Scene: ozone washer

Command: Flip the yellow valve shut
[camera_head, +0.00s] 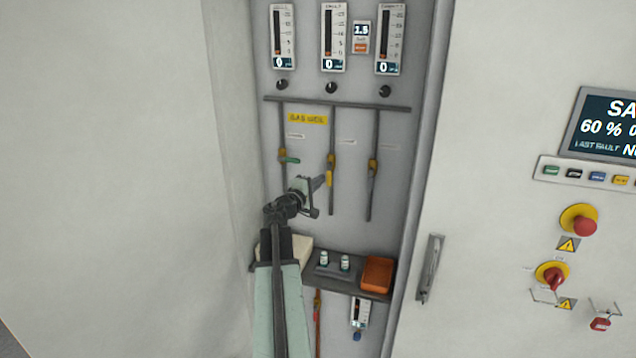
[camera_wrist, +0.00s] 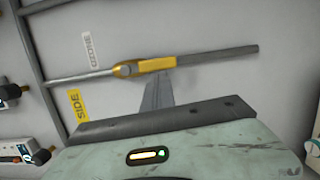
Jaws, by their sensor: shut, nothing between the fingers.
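The yellow valve (camera_head: 330,176) is on the middle of three vertical pipes in the open cabinet. Its yellow handle lies along the pipe. In the wrist view the yellow valve (camera_wrist: 155,65) shows close up, next to a small "OZONE" label. My gripper (camera_head: 322,181) is shut and empty, with its tip at the left side of the yellow handle. In the wrist view the closed fingers (camera_wrist: 160,82) reach up to the handle's edge; I cannot tell whether they touch it.
A valve with a green handle (camera_head: 289,160) sits on the left pipe, and another valve (camera_head: 373,166) on the right pipe. A shelf (camera_head: 337,284) below carries small bottles and an orange box (camera_head: 377,274). The cabinet side wall (camera_head: 238,130) is close on the left.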

